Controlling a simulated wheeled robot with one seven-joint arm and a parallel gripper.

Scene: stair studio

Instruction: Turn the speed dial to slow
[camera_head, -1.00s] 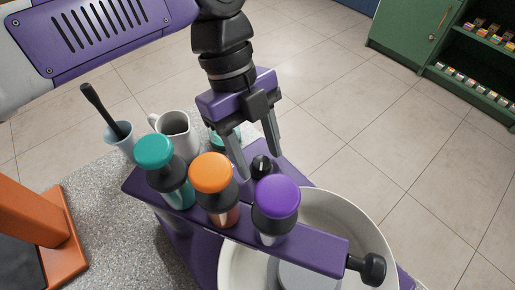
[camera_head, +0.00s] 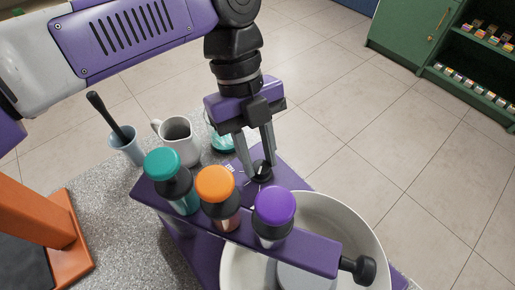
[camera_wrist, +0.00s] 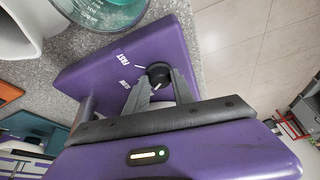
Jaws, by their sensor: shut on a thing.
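The speed dial (camera_head: 262,174) is a small round black knob on the purple machine body (camera_wrist: 96,75), behind the row of bottles in the head view. In the wrist view the dial (camera_wrist: 158,72) has the words FAST (camera_wrist: 124,60) and SLOW (camera_wrist: 125,84) to its left, with a white tick beside FAST. A short white line shows at the dial's lower edge; how it lines up with the words is hard to tell. My gripper (camera_head: 260,170) points down with one finger on each side of the dial, shut on it.
Bottles with teal (camera_head: 163,162), orange (camera_head: 215,184) and purple (camera_head: 274,206) caps stand in the purple rack close in front of my gripper. A wide pale bowl (camera_head: 372,235) is at right. A mug (camera_head: 178,135) and a blue cup (camera_head: 128,150) holding a black-handled tool stand left.

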